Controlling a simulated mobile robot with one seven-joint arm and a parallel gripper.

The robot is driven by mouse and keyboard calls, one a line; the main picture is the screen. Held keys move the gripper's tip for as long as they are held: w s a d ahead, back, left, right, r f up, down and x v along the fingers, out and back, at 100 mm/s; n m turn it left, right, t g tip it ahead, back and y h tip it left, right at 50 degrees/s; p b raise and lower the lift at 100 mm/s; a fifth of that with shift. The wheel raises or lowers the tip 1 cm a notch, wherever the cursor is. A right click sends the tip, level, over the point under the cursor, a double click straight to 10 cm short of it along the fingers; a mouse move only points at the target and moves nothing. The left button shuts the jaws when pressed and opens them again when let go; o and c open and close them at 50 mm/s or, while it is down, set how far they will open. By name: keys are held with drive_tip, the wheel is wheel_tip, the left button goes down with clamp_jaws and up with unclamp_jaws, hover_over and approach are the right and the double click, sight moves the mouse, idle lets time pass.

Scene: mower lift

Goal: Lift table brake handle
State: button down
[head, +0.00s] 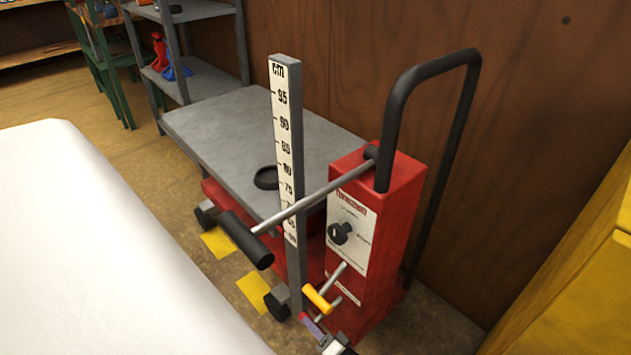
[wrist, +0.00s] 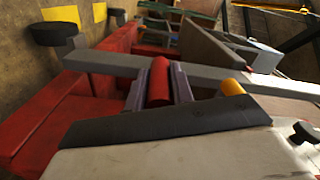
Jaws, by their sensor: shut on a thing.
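The lift table has a red body (head: 375,225) and a grey platform (head: 235,130). Low on its front, a short lever with a yellow grip (head: 318,298) sticks out; the yellow grip also shows in the wrist view (wrist: 232,87). Just below it is a small red handle (wrist: 160,82), mostly hidden in the head view by my gripper (head: 308,322). In the wrist view, my gripper (wrist: 159,88) has its two purple-grey fingers on either side of the red handle, shut on it. I cannot tell the handle's exact angle.
An upright centimetre scale post (head: 286,150) stands beside the red body. A long lever with a black grip (head: 245,239) slants across it. A black push handle (head: 435,65) rises behind. A white surface (head: 110,250) is at left, a yellow cabinet (head: 580,275) at right.

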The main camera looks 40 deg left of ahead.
drive_tip(key=shift+s+r+m+p, duration=0.1)
drive_tip(key=shift+r+m+p, duration=0.35)
drive_tip(key=shift+r, duration=0.3)
drive_tip(key=shift+r+p, duration=0.3)
drive_tip(key=shift+r, duration=0.15)
drive_tip(key=c, duration=1.2)
unclamp_jaws()
drive_tip(key=s+d, duration=0.1)
drive_tip(key=d, duration=1.2)
drive_tip(key=shift+d, duration=0.4)
